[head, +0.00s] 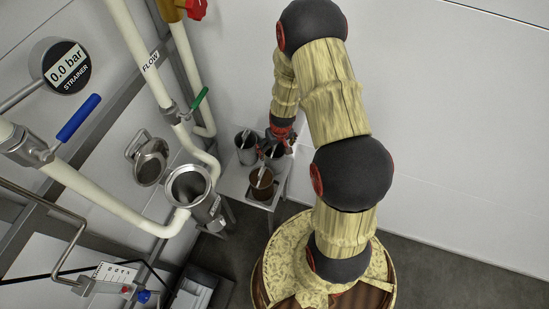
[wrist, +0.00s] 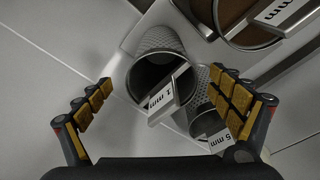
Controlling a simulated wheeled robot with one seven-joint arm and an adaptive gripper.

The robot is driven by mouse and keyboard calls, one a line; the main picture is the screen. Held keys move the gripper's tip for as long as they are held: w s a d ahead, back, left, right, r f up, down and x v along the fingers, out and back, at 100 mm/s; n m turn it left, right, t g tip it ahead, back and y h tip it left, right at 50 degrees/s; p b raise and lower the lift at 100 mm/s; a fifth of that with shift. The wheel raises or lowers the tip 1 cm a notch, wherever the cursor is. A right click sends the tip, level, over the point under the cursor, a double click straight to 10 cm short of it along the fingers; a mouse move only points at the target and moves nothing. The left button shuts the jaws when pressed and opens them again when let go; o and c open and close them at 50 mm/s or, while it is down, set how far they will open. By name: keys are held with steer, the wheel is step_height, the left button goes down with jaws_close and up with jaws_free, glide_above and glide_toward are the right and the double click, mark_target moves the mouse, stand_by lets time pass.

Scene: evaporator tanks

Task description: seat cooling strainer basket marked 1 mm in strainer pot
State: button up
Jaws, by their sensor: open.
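The grey perforated basket marked 1 mm (wrist: 153,44) stands open-topped in the middle of the wrist view, its labelled bar handle (wrist: 168,95) across the mouth. My gripper (wrist: 168,100) is open, with a padded finger on each side of the view and nothing between the pads touching them. In the head view my gripper (head: 282,143) is over the small stand, partly hiding a basket; the labels are too small to read there. The strainer pot (head: 190,185) is open at the left, with its round lid (head: 150,161) swung aside.
A basket marked 5 mm (wrist: 212,112) stands close by the right finger. A brown-filled basket (head: 262,184) sits in a tray at the stand's front. Pipes with a blue-handled valve (head: 78,118) and a green-handled valve (head: 200,98) surround the pot. A gauge (head: 67,67) reads 0.0 bar.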

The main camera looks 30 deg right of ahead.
steer(key=f+b, duration=0.1)
steer(key=f, duration=0.1)
steer(key=w+f+b, duration=0.1)
steer(key=f, duration=0.2)
steer(key=shift+w, duration=0.15)
steer(key=shift+r, duration=0.1)
steer(key=shift+c, duration=0.3)
steer(key=c, duration=1.5)
